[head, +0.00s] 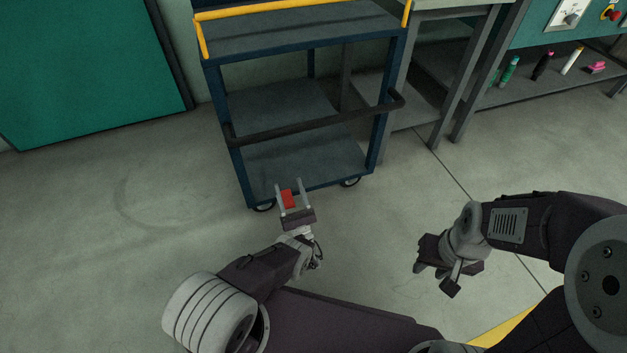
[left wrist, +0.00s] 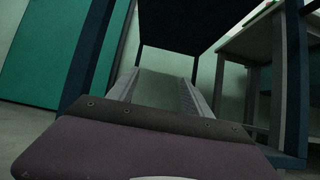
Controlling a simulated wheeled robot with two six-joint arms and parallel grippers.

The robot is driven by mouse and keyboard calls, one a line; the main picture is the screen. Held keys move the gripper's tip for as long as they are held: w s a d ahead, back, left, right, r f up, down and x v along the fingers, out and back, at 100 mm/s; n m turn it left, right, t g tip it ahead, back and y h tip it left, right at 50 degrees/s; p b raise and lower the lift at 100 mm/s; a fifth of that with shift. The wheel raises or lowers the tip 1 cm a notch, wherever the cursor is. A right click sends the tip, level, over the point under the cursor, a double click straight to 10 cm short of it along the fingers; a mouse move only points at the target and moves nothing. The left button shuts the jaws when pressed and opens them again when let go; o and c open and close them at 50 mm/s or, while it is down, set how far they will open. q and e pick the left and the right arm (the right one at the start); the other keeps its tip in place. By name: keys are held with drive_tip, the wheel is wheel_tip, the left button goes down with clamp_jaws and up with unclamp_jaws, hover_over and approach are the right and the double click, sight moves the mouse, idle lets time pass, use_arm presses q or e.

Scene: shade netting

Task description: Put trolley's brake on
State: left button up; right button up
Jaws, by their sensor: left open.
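The trolley (head: 300,155) is blue with grey shelves, a black bar across its front and a yellow rail on top. It stands upright against the wall. A small red part (head: 288,199), which looks like the brake pedal, shows low at its front edge. My left gripper (head: 290,184) is open in front of the lower shelf, and the red part appears between its fingers; I cannot tell whether they touch. In the left wrist view its two fingers (left wrist: 160,88) are apart, with trolley posts (left wrist: 294,80) either side; no red part shows there. My right gripper (head: 447,272) hangs away to the right, fingers unclear.
A grey table (head: 425,107) stands right beside the trolley. A shelf (head: 535,85) further right holds several small bottles and a pink item. A green panel (head: 85,70) is at the left. Trolley casters (head: 350,182) rest on the floor. The concrete floor (head: 120,240) in front is clear.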

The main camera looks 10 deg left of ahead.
use_arm(q)
drive_tip(key=d+r+p, duration=0.3)
drive_tip(key=d+r, duration=0.2)
drive_tip(key=d, duration=0.4)
drive_tip(key=shift+s+d+r, duration=0.35)
drive_tip(key=shift+s+d, duration=0.05)
drive_tip(key=shift+s, duration=0.05)
drive_tip(key=shift+w, duration=0.1)
